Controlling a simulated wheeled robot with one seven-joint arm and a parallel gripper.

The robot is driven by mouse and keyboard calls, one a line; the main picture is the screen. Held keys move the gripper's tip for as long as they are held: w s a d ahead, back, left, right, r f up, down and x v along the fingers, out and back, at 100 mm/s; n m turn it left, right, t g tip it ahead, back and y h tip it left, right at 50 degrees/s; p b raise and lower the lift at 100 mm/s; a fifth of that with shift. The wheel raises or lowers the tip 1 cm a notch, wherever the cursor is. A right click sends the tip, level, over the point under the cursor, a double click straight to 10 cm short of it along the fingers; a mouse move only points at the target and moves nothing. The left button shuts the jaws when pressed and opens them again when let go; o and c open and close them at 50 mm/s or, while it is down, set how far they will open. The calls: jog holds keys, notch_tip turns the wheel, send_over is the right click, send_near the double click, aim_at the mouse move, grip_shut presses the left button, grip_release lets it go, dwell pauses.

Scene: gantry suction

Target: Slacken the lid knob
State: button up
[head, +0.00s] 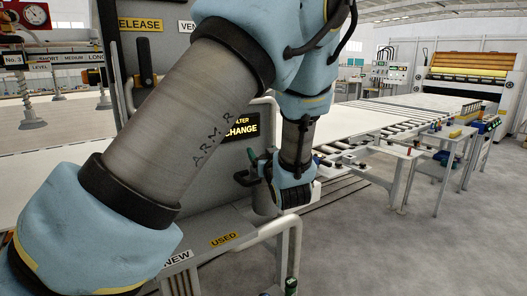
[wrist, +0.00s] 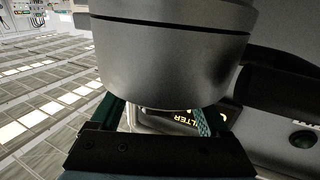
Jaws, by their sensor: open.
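My gripper (head: 266,168) is open, beside the panel under the FILTER CHANGE sign (head: 240,128). In the wrist view its two dark green fingers reach past the lower edge of a large grey round housing (wrist: 170,55), one at each side. The housing fills the upper middle and hides the fingertips. A thick black cylindrical part (wrist: 285,90) sticks out at the housing's right; I cannot tell whether it is the lid knob. In the head view a black handle-like part (head: 243,178) shows left of my gripper. Contact cannot be told.
Pale tube rails (head: 250,238) stand in front of the panel, with NEW (head: 176,262) and USED (head: 224,239) labels below. A roller conveyor (head: 350,150) and small tables (head: 450,150) stand to the right. Grey floor at lower right is clear.

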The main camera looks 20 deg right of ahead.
grip_shut()
dwell(0.6)
